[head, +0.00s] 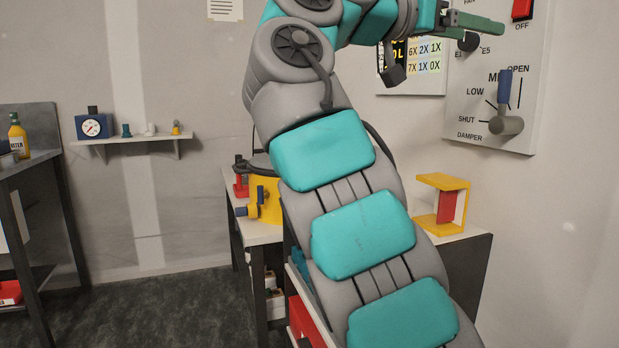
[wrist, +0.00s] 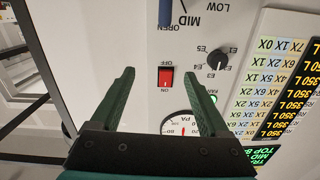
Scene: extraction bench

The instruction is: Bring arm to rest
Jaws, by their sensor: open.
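My gripper (head: 484,24) is at the top right of the head view, raised in front of the wall control panel (head: 535,110). In the wrist view my gripper (wrist: 160,72) shows two dark green fingers spread wide apart with nothing between them. My arm, teal and grey, rises through the middle of the head view and bends right at the top. Past the fingers, the wrist view shows a red rocker switch (wrist: 166,79), a black knob (wrist: 218,59) and part of a round gauge (wrist: 182,128). The fingers hide part of the panel.
A blue damper lever (head: 505,88) stands upright on the panel. A bench (head: 262,232) behind my arm holds a yellow frame (head: 459,183) with a red part. A wall shelf (head: 145,138) and a side table (head: 30,162) with a bottle (head: 17,137) are left. Floor between is clear.

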